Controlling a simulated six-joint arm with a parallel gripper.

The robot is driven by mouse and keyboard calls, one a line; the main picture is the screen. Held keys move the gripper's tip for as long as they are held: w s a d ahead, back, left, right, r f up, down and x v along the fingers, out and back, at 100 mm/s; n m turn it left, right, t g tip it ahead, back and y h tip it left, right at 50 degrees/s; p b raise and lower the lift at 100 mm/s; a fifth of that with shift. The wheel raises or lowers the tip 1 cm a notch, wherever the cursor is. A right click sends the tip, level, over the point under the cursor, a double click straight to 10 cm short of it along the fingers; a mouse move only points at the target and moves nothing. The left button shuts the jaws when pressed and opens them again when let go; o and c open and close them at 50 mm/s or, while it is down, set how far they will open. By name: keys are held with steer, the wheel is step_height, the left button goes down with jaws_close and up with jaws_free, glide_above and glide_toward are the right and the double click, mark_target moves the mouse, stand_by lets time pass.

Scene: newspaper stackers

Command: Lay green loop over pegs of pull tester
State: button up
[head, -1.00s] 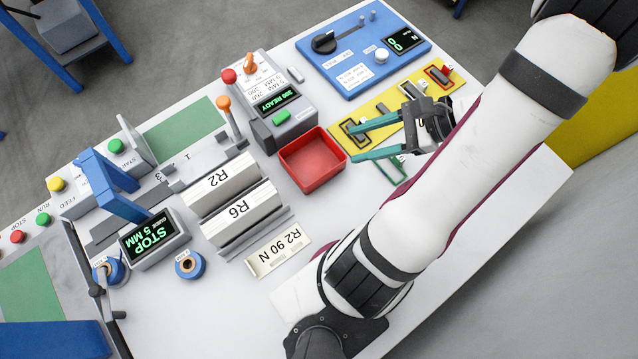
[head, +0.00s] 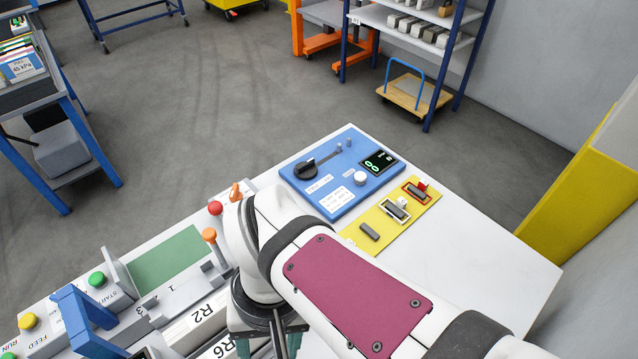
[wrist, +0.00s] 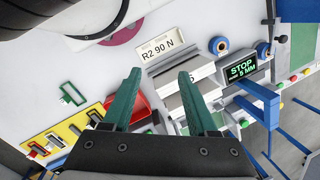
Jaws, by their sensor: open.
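The green loop (wrist: 72,93) is a small rectangular frame lying flat on the white table in the wrist view; my arm hides it in the head view. The pull tester (head: 325,190) is a blue plate with a black dial, a white knob and a green-lit display. My gripper (head: 268,345) is low in the head view, mostly behind my arm. In the wrist view its teal fingers (wrist: 158,75) are apart and empty, over the R2 and R6 blocks, away from the loop.
A yellow board (head: 392,215) with several slots lies beside the tester. A red tray (wrist: 118,108) lies between the loop and the blocks. A blue arch (head: 82,320) and orange-topped lever (head: 210,236) rise at the left. The table's right part (head: 480,255) is clear.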

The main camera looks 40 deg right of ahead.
steer(key=w+d+f+m+t+y, duration=0.2)
steer(key=w+d+f+m+y, duration=0.1)
steer(key=d+m, duration=0.35)
steer(key=w+d+f+m+t+y, duration=0.2)
steer(key=w+d+f+m+y, duration=0.1)
steer(key=d+m, duration=0.35)
steer(key=s+d+f+m+t+h, duration=0.2)
steer(key=s+d+f+m+t, duration=0.1)
steer(key=d+f+m, duration=0.1)
steer(key=s+d+f+m+t+h, duration=0.3)
steer(key=s+d+f+m, duration=0.1)
steer(key=d+m, duration=0.2)
steer(key=s+d+f+m+t+h, duration=0.3)
steer(key=d+f+m, duration=0.1)
steer(key=d+m, duration=0.2)
steer(key=shift+s+f+m+t, duration=0.25)
steer(key=shift+f+m+t, duration=0.05)
steer(key=shift+t, duration=0.1)
steer(key=shift+w+f, duration=0.15)
steer(key=shift+f, duration=0.1)
steer(key=x, duration=0.6)
steer(key=shift+w+f, duration=0.3)
steer(key=shift+f, duration=0.05)
jaws_close()
